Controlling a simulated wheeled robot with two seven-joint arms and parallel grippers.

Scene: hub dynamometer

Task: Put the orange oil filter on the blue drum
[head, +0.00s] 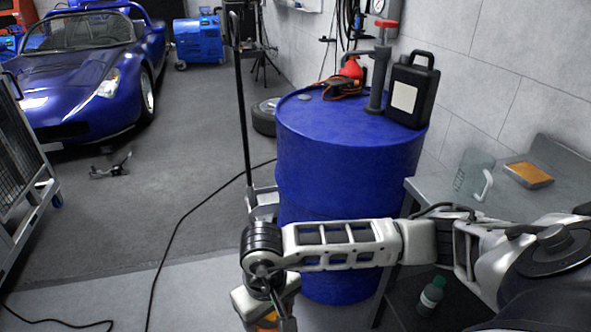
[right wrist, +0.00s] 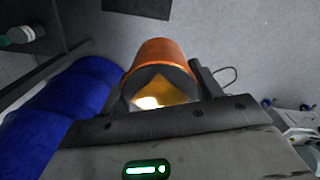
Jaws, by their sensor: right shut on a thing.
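The blue drum (head: 325,185) stands upright right of centre in the head view, with a free area on the front of its top. Its blue side also shows at the left of the right wrist view (right wrist: 75,105). My right gripper (head: 272,318) hangs low at the bottom edge of the head view, in front of the drum and below its top. It is shut on the orange oil filter (right wrist: 160,54), a cup-like orange piece in the right wrist view. Only a small orange patch of it shows in the head view. My left gripper is not in view.
On the drum's back half stand a black jug (head: 412,92), a hand pump (head: 378,80) and a red-and-orange item (head: 347,78). A grey bench (head: 520,215) at right holds a clear pitcher (head: 473,175) and an orange-topped block (head: 528,174). A black cable crosses the floor.

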